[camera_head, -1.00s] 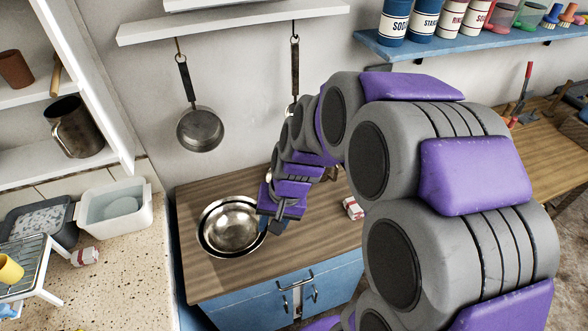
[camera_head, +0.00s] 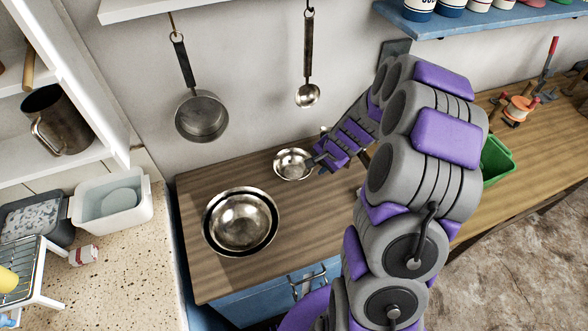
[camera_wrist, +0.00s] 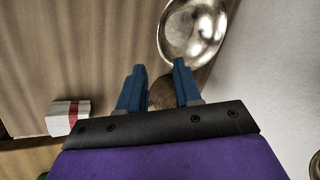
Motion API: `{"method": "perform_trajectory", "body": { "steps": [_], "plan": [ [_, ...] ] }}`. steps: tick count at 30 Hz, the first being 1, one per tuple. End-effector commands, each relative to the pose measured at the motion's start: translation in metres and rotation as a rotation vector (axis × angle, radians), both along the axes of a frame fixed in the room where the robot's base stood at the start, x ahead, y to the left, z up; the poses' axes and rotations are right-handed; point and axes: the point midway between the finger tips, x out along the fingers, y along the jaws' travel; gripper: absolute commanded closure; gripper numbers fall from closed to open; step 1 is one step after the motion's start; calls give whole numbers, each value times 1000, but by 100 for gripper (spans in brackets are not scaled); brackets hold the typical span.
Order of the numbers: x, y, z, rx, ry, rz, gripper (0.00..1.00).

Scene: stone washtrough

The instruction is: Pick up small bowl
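The small bowl (camera_head: 292,165) is shiny metal and sits on the wooden countertop, near the wall. It also shows at the top of the wrist view (camera_wrist: 190,30). My gripper (camera_head: 318,163) is just right of the bowl in the head view. In the wrist view my gripper (camera_wrist: 159,82) has its two blue fingers apart with no bowl between them. The bowl lies beyond the right fingertip there. Whether that finger touches the rim, I cannot tell.
Larger nested metal bowls (camera_head: 240,222) stand on the countertop (camera_head: 210,182) at front left. A pan (camera_head: 201,117) and a ladle (camera_head: 307,95) hang on the wall behind. A red and white box (camera_wrist: 66,117) lies left of my fingers. A brown object (camera_wrist: 161,92) shows between them, partly hidden.

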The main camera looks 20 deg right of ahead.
Motion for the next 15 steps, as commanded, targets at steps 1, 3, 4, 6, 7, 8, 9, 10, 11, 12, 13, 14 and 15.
{"method": "perform_trajectory", "body": {
  "steps": [1, 3, 4, 6, 7, 8, 9, 10, 11, 12, 13, 14, 15],
  "plan": [
    [4, 2, -13, 2, 0, 1, 67],
    [9, 2, -25, 3, -1, -1, 67],
    [12, 2, -31, 4, 0, -1, 67],
    [16, 5, -43, 5, 1, 0, 67],
    [17, 6, -47, 5, 2, 0, 67],
    [19, 6, -51, 6, 2, 1, 67],
    [21, 7, -55, 7, 1, 1, 67],
    [22, 8, -57, 7, 0, 1, 67],
    [23, 8, -60, 7, 0, 1, 67],
    [24, 9, -62, 6, 0, 0, 67],
    [25, 10, -63, 6, 0, 0, 67],
    [25, 10, -64, 6, 0, 0, 67],
    [25, 10, -64, 5, -1, 1, 67]
  ]
}}
